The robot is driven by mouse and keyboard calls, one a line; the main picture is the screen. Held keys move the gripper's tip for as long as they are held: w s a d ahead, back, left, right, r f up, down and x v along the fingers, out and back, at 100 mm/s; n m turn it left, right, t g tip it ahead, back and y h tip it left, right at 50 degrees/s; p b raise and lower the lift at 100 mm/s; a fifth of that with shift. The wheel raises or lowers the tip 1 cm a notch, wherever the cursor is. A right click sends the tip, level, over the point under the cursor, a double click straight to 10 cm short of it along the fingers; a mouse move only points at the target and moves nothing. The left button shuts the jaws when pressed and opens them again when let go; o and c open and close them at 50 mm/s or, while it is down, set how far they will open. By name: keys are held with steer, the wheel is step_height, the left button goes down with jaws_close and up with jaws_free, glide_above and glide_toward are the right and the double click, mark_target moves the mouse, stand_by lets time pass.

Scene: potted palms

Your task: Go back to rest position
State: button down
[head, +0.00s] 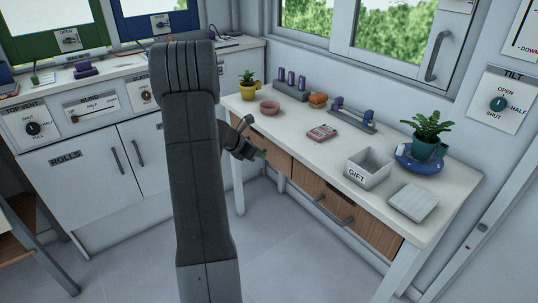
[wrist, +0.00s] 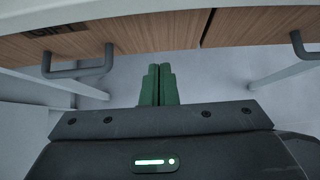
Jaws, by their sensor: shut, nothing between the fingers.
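My gripper (head: 262,155) is in front of the white table's drawer fronts in the head view, just past my upright arm. In the wrist view my gripper (wrist: 158,84) shows its two green fingers side by side, shut with nothing between them. They point toward the floor gap below the wooden drawer fronts (wrist: 150,32). The fingertips look apart from the drawers and handles. My arm hides part of the left counter and of the floor.
A drawer handle (head: 333,212) sticks out. The floor (head: 285,262) in front is clear.

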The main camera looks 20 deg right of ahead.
steer(key=v, duration=0.6)
steer(key=shift+a+p, duration=0.25)
steer(key=shift+p, duration=0.15)
steer(key=shift+d, duration=0.1)
steer(key=b, duration=0.2)
glide_toward(279, 155)
steer(key=x, duration=0.5)
steer(key=shift+d+f, duration=0.1)
steer(key=shift+f, duration=0.35)
steer(key=shift+w+d, duration=0.15)
steer(key=shift+d, duration=0.25)
